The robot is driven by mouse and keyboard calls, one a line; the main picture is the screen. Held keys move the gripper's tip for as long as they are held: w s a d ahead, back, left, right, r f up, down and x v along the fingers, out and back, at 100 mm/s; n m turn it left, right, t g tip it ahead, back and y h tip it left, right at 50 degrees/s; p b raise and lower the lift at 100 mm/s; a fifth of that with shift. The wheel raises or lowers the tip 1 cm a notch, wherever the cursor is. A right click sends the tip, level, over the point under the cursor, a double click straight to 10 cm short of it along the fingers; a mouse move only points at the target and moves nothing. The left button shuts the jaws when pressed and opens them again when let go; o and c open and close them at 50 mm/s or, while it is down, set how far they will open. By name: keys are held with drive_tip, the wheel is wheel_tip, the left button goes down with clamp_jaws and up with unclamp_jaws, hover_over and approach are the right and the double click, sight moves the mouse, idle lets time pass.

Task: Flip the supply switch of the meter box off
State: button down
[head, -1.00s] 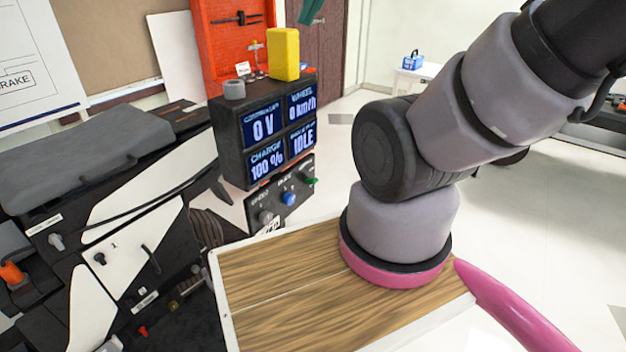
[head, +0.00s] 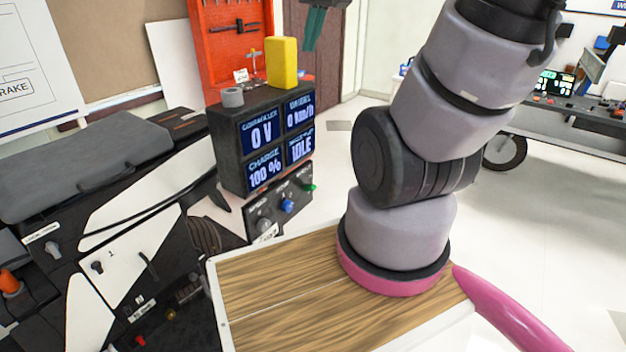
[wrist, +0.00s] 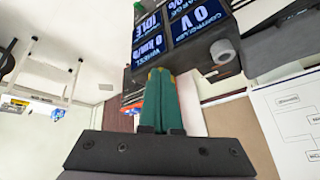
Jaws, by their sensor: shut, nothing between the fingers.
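The meter box is the black box (head: 228,150) with four blue displays, reading 0 V, 0 km/h, 100 % and IDLE. A dark panel (head: 262,212) below it carries a grey knob (head: 264,225), a blue knob (head: 287,205) and a green control (head: 308,188). Its small labels are unreadable, so I cannot tell which is the supply switch. My gripper's green fingers (head: 312,38) are shut and empty, above and right of the box in the head view. In the wrist view the fingers (wrist: 160,75) point toward the box (wrist: 190,58), which appears upside down. The panel is not visible there.
A yellow block (head: 282,62) and a grey ring (head: 232,97) sit on the box. An orange tool board (head: 215,50) stands behind. Dark machinery with white panels (head: 135,205) fills the left. A wooden board (head: 270,290) lies in front. Floor is open at right.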

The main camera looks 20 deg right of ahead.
drive_tip(key=w+d+f+n+g+h, duration=0.1)
drive_tip(key=w+d+f+n, duration=0.1)
drive_tip(key=w+d+f, duration=0.45)
drive_tip(key=n+g+y, duration=0.2)
drive_tip(key=n+y, duration=0.1)
drive_tip(key=n, duration=0.4)
hover_over(310, 186)
drive_tip(key=s+d, duration=0.2)
drive_tip(key=s, duration=0.2)
wheel_tip(310, 186, down, 30)
drive_tip(key=f, duration=0.1)
drive_tip(key=shift+w+d+r, duration=0.1)
drive_tip(key=shift+d+r, duration=0.05)
drive_tip(key=shift+r, duration=0.1)
drive_tip(key=x, duration=1)
drive_tip(key=shift+w+d, duration=0.15)
drive_tip(key=shift+w, duration=0.05)
